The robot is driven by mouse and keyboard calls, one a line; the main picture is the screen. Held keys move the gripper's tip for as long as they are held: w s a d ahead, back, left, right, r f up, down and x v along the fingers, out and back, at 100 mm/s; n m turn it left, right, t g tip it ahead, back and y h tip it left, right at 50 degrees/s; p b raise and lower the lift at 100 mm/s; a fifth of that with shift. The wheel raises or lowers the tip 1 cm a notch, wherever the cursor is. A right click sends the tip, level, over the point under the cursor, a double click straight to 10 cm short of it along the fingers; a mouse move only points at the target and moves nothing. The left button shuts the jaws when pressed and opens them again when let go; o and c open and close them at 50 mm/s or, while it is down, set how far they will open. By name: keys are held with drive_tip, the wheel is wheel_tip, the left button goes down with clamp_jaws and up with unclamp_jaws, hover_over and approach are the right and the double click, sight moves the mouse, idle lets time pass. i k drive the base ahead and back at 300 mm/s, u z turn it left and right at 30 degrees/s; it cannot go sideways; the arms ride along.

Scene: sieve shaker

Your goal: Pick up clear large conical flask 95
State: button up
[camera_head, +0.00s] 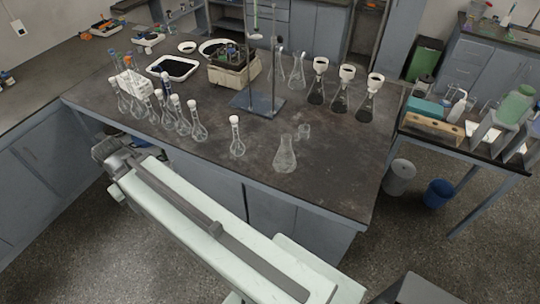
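A clear conical flask (285,156) stands upright near the front edge of the dark bench top, right of the middle. It looks empty, and no label number can be read on it. Other clear conical flasks (297,74) stand farther back beside the stand. My arm reaches from the lower right to the left along the bench's front side. My gripper (112,150) seems to be at its far left end, by the front edge, well left of the conical flask and apart from it. Its fingers cannot be made out.
A retort stand base (257,102) and funnel-topped flasks (367,100) are behind. The bench top right of the flask is clear.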

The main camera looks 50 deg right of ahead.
sight(285, 161)
drive_tip(key=u, duration=1.55)
drive_tip(key=i, duration=1.15)
drive_tip(key=z, duration=4.2)
drive_tip(key=i, duration=1.05)
drive_tip(key=u, duration=0.05)
